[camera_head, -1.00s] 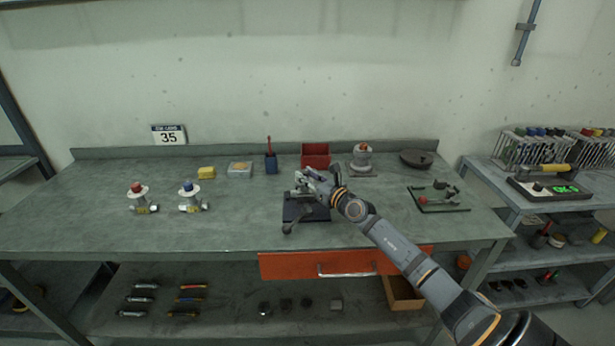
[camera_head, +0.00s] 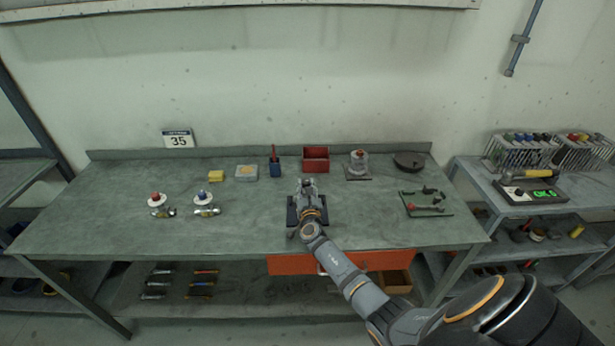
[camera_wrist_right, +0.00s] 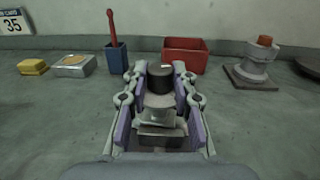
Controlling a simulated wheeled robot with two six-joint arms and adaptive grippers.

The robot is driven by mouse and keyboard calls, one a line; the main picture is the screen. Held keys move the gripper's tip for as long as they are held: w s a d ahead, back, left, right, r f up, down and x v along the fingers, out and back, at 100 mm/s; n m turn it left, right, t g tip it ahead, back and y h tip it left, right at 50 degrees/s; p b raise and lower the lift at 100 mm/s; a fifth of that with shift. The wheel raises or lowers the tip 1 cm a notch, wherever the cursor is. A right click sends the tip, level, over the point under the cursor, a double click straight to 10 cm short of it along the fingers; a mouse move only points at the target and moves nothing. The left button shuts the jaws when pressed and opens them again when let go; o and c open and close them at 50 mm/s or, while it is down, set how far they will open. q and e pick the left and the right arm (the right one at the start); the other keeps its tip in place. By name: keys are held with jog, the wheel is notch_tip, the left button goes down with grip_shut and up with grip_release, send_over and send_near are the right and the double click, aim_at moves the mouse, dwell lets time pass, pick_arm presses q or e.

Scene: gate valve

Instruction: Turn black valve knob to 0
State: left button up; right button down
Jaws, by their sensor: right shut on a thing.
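The black valve knob (camera_wrist_right: 160,76) is a short dark cylinder on top of a grey valve body (camera_wrist_right: 158,103) in the right wrist view. My right gripper (camera_wrist_right: 157,74) has one finger on each side of it and is shut on it; the exact contact is hard to see. In the head view my right gripper (camera_head: 308,186) is over the dark base plate (camera_head: 291,214) and hides most of the valve. The knob's pointer and any 0 mark are not readable. My left gripper is not in view.
Behind are a yellow block (camera_head: 216,175), a blue cup (camera_head: 274,168), a red bin (camera_head: 316,158) and a grey device (camera_head: 358,165). The table (camera_head: 250,225) between is clear.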

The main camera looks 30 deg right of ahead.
jog(key=m+h, duration=0.1)
jog(key=m+g+h+b, duration=0.1)
jog(key=shift+w+a+f+g+h, duration=0.1)
jog(key=shift+w+a+g+h, duration=0.1)
jog(key=shift+g+h, duration=0.1)
jog(key=m+g+h+b, duration=0.1)
jog(key=b, duration=0.1)
jog(key=m+g+h+b, duration=0.2)
jog(key=b, duration=0.1)
jog(key=m+g+h+b, duration=0.1)
jog(key=g+b, duration=0.1)
jog(key=shift+w+a+f+m+h, duration=0.15)
jog(key=shift+w+f+m+h, duration=0.15)
jog(key=shift+f, duration=0.1)
jog(key=m+g+h+b, duration=0.1)
jog(key=m+g+b, duration=0.1)
jog(key=b, duration=0.3)
jog(key=m+g+h+b, duration=0.1)
jog(key=g+b, duration=0.3)
jog(key=b, duration=0.2)
jog(key=shift+w+r+m, duration=0.15)
jog(key=shift+r+m, duration=0.05)
jog(key=shift+m, duration=0.2)
jog(key=shift+a+r+m+g+b, duration=0.1)
jog(key=shift+r+m+g+b, duration=0.2)
jog(key=shift+g+b, duration=0.35)
jog(key=c, duration=1.1)
grip_release()
jog(key=shift+o, duration=0.2)
